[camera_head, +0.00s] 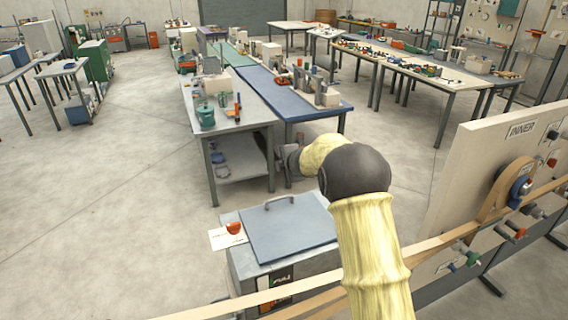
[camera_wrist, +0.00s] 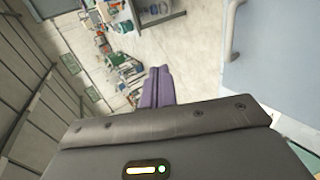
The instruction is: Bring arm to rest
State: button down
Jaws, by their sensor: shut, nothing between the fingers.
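My arm, in a pale yellow sleeve with a dark joint, rises from the bottom of the head view and bends to the left. My gripper end (camera_head: 283,158) shows as a dark shape beyond the joint, partly hidden by the sleeve. It hangs in the air above the floor, behind the grey cabinet. In the wrist view my gripper (camera_wrist: 160,72) shows its purple fingers close together and shut, with nothing between them.
A grey cabinet (camera_head: 290,230) with a handled blue-grey lid stands below my arm. An orange-red object (camera_head: 234,228) lies on its left side. A board labelled INNER (camera_head: 470,150) stands at right, with a tan band (camera_head: 250,302) running leftward from it. Workbenches (camera_head: 235,120) stand ahead; open floor (camera_head: 100,200) lies left.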

jog(key=shift+a, duration=0.1)
jog(key=s+d+f+m+g+h+b, duration=0.2)
jog(key=s+d+f+m+h+b, duration=0.15)
jog(key=s+d+m, duration=0.8)
jog(key=s+d+f+m+g+b, duration=0.1)
jog(key=s+f+m+g, duration=0.1)
jog(key=s, duration=0.8)
jog(key=s+d+f+m+g+b, duration=0.1)
jog(key=s+m, duration=0.4)
jog(key=s, duration=0.6)
jog(key=s+d+f+m+g+b, duration=0.1)
jog(key=s+d+f+m+g, duration=0.1)
jog(key=s, duration=0.9)
notch_tip(320, 180, down, 2)
jog(key=shift+d+f+m+g+h, duration=0.1)
jog(key=shift+d+m+g+h, duration=0.35)
jog(key=shift+m, duration=0.5)
jog(key=shift+a, duration=0.15)
